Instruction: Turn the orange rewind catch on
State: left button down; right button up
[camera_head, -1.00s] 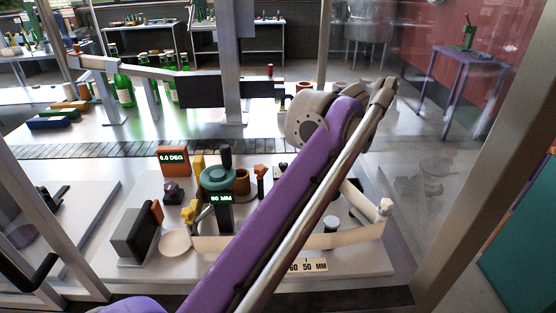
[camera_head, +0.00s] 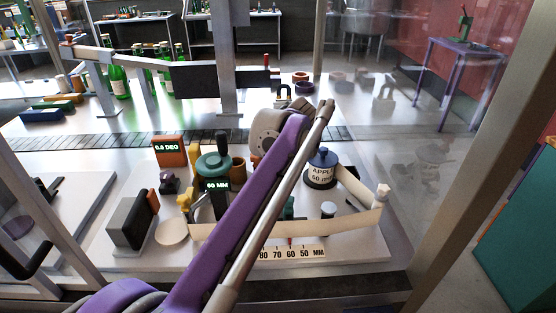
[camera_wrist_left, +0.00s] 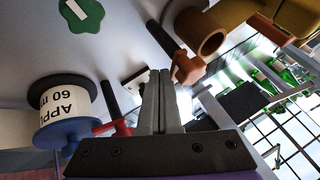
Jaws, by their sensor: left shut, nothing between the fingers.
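The orange rewind catch (camera_wrist_left: 187,68) shows in the left wrist view as a small orange block with a black rod beside it. It stands by a brown-orange cup (camera_wrist_left: 207,34). My left gripper (camera_wrist_left: 159,73) is shut and empty. Its fingertips are just left of the catch; I cannot tell whether they touch it. In the head view my purple left arm covers the catch and my gripper's fingers. My right gripper is not in view.
A labelled foil spool (camera_head: 321,168) stands right of my arm, and also shows in the wrist view (camera_wrist_left: 62,108). Left are a green-topped post with a 60 MM display (camera_head: 216,185), an orange 0.0 DEG display (camera_head: 169,151) and a grey block (camera_head: 130,219). A cream strip (camera_head: 345,223) runs across the front.

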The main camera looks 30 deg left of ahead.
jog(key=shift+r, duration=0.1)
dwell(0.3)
pick_arm(q)
jog(key=shift+w+n+p, duration=0.15)
jog(key=shift+n+p, duration=0.25)
jog(key=shift+p, duration=0.05)
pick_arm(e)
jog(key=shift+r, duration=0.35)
